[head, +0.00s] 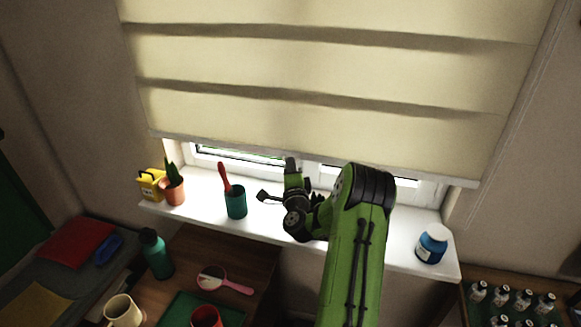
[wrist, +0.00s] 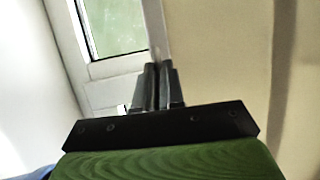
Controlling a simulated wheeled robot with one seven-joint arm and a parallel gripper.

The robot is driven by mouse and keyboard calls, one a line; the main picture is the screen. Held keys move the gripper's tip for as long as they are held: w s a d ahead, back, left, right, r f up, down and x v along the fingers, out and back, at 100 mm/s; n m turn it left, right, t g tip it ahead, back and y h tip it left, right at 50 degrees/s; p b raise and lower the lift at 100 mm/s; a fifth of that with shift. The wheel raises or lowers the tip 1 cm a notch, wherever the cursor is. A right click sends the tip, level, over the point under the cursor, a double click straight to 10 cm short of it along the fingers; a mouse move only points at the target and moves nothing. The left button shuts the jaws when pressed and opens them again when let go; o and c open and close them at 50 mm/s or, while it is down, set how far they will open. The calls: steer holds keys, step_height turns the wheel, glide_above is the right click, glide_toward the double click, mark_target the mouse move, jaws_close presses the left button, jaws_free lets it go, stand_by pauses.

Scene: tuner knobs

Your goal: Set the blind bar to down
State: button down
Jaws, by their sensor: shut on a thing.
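The cream blind (head: 320,70) hangs in folds over the window, and its blind bar (head: 400,173) runs along the bottom edge, a little above the sill and sloping slightly in the picture. A strip of window shows below it. My gripper (head: 291,160) reaches up from the sill side to the middle of the bar. In the wrist view, my gripper's dark fingers (wrist: 158,70) are close together on the end-on edge of the blind bar (wrist: 155,28). They are shut on it. The fingers hide the part of the bar between them.
On the white sill (head: 400,248) stand a potted plant (head: 173,190), a yellow container (head: 150,184), a teal cup (head: 236,203) with a red-handled tool, and a blue jar (head: 431,244). A desk with mugs and a green bottle (head: 156,254) lies below left.

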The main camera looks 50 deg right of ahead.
step_height(320, 180, down, 5)
steer(key=b, duration=0.3)
steer(key=shift+r, duration=0.1)
steer(key=c, duration=1.2)
jaws_free()
steer(key=shift+c, duration=0.2)
